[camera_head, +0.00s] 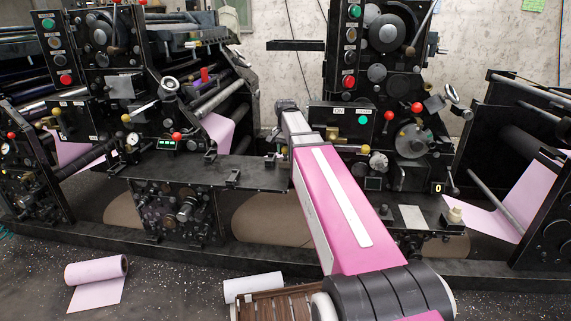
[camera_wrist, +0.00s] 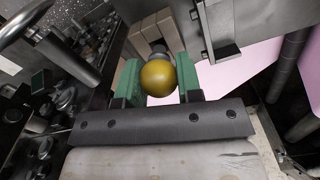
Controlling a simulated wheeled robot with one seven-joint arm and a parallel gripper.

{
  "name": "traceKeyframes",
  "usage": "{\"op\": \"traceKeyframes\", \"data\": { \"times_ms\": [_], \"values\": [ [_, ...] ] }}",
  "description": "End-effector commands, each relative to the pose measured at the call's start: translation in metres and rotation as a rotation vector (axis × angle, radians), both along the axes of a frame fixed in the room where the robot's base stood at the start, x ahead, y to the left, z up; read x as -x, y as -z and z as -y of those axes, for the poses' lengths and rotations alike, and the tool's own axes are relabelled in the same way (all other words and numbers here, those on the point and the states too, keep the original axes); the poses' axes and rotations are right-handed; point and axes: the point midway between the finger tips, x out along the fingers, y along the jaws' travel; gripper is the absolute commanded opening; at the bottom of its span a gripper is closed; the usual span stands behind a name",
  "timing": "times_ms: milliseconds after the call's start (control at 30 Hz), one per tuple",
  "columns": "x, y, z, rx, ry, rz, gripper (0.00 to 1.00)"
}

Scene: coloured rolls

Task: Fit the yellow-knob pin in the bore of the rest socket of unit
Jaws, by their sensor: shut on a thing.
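My gripper (camera_wrist: 158,68) is shut on the yellow-knob pin (camera_wrist: 158,78), with a green finger pad on each side of the round yellow knob. A grey metal part shows just beyond the knob; the rest of the pin is hidden behind it. In the head view my pink arm reaches to the middle of the press line, and the fingers and held pin cannot be made out. I cannot tell which opening is the rest socket's bore, or whether the pin's tip is in anything.
A metal bracket (camera_wrist: 218,30) stands close right of the fingers, and a handwheel (camera_wrist: 22,20) is at upper left. Black press units stand left (camera_head: 120,85) and right (camera_head: 385,75) of my arm, with a dark shelf (camera_head: 200,172) between. A pink roll (camera_head: 95,270) lies on the floor.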

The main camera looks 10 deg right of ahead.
Motion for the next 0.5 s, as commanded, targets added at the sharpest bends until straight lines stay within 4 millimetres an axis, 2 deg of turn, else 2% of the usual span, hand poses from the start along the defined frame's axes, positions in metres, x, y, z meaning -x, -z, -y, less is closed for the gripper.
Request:
{"op": "traceKeyframes", "data": {
  "times_ms": [500],
  "values": [
    [0.000, -0.018, 0.000, 0.000, 0.000, 0.000, 0.00]
  ]
}}
